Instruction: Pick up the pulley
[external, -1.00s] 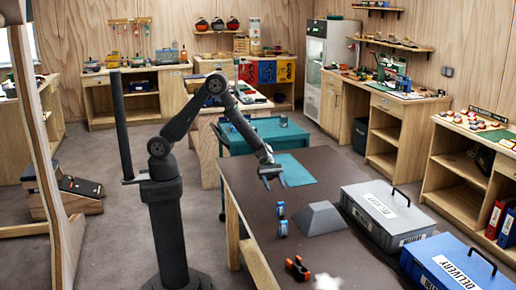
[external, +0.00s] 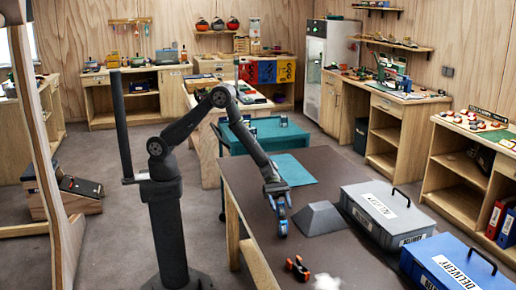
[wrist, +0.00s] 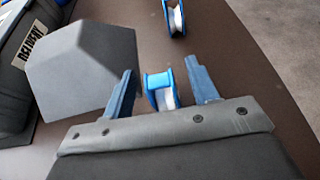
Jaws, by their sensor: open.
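Two small blue-and-white pulley-like pieces lie on the brown table; I cannot tell which one the task means. One blue-and-white piece (wrist: 160,92) sits between the fingers of my gripper (wrist: 160,70) in the wrist view, with gaps on both sides and its lower part hidden by my gripper body. The other blue-and-white piece (wrist: 175,17) lies beyond the fingertips at the top of that view; it also shows in the external view (external: 283,229). My gripper (external: 279,205) is open, pointing down over the table, and hides most of the nearer piece in the external view.
A grey wedge-shaped block (wrist: 82,68) stands close to the left finger in the wrist view. Right of it in the external view are a grey delivery box (external: 385,215) and a blue one (external: 455,262). A red-and-black item (external: 298,268) lies near the table's front.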

